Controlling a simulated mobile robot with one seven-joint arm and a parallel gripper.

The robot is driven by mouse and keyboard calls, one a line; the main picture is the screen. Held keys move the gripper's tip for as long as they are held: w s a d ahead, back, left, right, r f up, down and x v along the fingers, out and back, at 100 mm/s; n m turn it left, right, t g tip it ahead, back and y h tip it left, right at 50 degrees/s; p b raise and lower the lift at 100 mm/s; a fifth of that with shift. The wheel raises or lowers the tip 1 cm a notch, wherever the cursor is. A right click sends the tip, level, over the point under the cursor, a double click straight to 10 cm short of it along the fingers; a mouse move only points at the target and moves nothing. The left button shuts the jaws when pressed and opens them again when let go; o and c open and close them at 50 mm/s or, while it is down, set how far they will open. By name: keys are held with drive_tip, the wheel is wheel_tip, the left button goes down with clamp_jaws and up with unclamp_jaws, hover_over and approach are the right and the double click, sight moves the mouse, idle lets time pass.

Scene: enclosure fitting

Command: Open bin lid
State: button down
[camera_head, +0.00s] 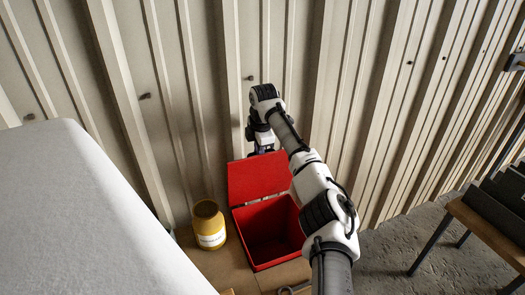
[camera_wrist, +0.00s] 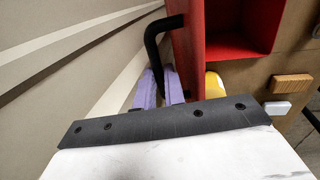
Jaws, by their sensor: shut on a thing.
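The red bin (camera_head: 270,250) stands on a wooden surface against the corrugated wall, with its inside in view and empty as far as I can see. Its red lid (camera_head: 258,178) is swung up and stands steeply raised at the back edge. In the wrist view the lid (camera_wrist: 187,55) shows nearly edge-on, with a black bar handle (camera_wrist: 152,48) on its outer face. My gripper (camera_wrist: 162,82) has its purple fingers shut on the handle. In the head view my gripper (camera_head: 262,147) is at the lid's upper edge, partly hidden by my wrist.
A yellow jar (camera_head: 208,226) with a white label stands just left of the bin. A large pale surface (camera_head: 80,220) fills the left. A wooden bench (camera_head: 490,228) stands at right. The corrugated wall (camera_head: 345,100) is close behind the lid.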

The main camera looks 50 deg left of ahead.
drive_tip(key=shift+w+a+f, duration=0.15)
drive_tip(key=shift+a+f, duration=0.1)
drive_tip(key=shift+a, duration=0.3)
drive_tip(key=shift+w+a+f, duration=0.1)
drive_tip(key=shift+a+f, duration=0.15)
drive_tip(key=shift+a, duration=0.3)
drive_tip(key=c, duration=1.5)
unclamp_jaws()
drive_tip(key=shift+w+a+p, duration=0.15)
drive_tip(key=shift+w+p, duration=0.05)
drive_tip(key=shift+p, duration=0.1)
drive_tip(key=b+v, duration=0.3)
drive_tip(key=v, duration=1.1)
drive_tip(key=shift+r, duration=0.1)
drive_tip(key=shift+w, duration=0.1)
